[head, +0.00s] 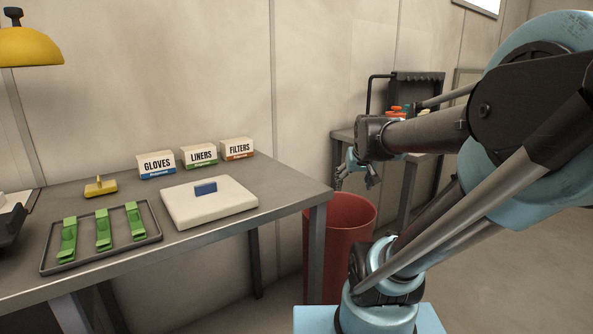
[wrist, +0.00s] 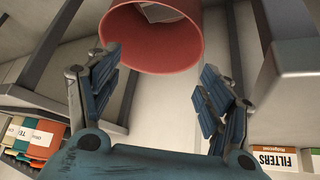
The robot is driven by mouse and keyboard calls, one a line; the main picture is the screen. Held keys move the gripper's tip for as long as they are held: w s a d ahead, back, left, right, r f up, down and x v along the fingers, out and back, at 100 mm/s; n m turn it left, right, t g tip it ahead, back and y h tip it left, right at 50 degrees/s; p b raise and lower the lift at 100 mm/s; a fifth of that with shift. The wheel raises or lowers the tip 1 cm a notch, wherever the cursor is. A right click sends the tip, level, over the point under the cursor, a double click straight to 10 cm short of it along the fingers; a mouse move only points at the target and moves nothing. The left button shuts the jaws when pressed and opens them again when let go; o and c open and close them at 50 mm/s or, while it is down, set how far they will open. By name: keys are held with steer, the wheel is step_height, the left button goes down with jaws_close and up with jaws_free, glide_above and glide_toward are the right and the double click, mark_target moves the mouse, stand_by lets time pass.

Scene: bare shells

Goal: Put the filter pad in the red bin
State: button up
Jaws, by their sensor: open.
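The red bin (head: 338,240) stands on the floor beyond the right end of the table. My gripper (head: 357,180) is above the bin's mouth, with its fingers spread and nothing between them. In the wrist view the red bin (wrist: 140,50) shows ahead of the open fingertips, its mouth partly cut off by the top edge. A pale flat piece (wrist: 160,12) shows inside the bin; it may be the filter pad, but only part of it is visible. A thick cream slab (head: 190,208) with a blue block (head: 206,188) on top lies on the table.
On the table (head: 285,200) are boxes for gloves (head: 157,165), liners (head: 199,156) and filters (head: 237,149), a yellow tool (head: 100,187) and a dark tray (head: 152,240) with green clips. Another table (head: 350,135) with a dark rack stands behind the bin.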

steer(key=s+f+g, duration=0.2)
steer(key=s+f, duration=0.3)
steer(key=s, duration=0.4)
steer(key=s+f+g, duration=0.2)
steer(key=s+f, duration=0.4)
steer(key=s, duration=0.3)
steer(key=shift+f+g, duration=0.25)
steer(key=shift+g, duration=0.05)
steer(key=shift+w+d, duration=0.1)
